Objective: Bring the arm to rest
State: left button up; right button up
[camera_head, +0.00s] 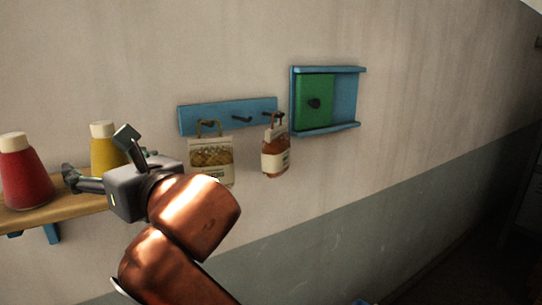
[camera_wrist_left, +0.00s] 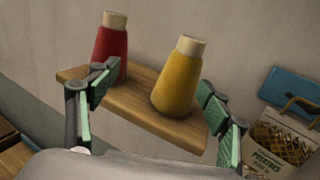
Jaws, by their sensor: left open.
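My left gripper (camera_head: 97,158) is open in the head view, in front of the wooden shelf at the left, with my copper-coloured arm behind it. Its two green-padded fingers stand wide apart in the left wrist view (camera_wrist_left: 156,88), with nothing held between them. A yellow bottle with a pale cap (camera_wrist_left: 178,82) stands upright beyond the fingers, and a red bottle (camera_wrist_left: 110,48) stands beside it, partly behind the left finger. My right gripper is in neither view.
The wooden shelf (camera_head: 60,210) carries both bottles. A blue hook rail (camera_head: 225,115) holds a potatoes sack (camera_head: 211,160) and a brown-and-white sack (camera_head: 275,155). Right of it is a blue wall box (camera_head: 345,97) with a green sliding panel (camera_head: 314,101). The wall further right is bare.

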pick_arm(q)
jog(key=shift+s+d, duration=0.75)
jog(key=shift+s, duration=0.35)
jog(key=shift+r, duration=0.15)
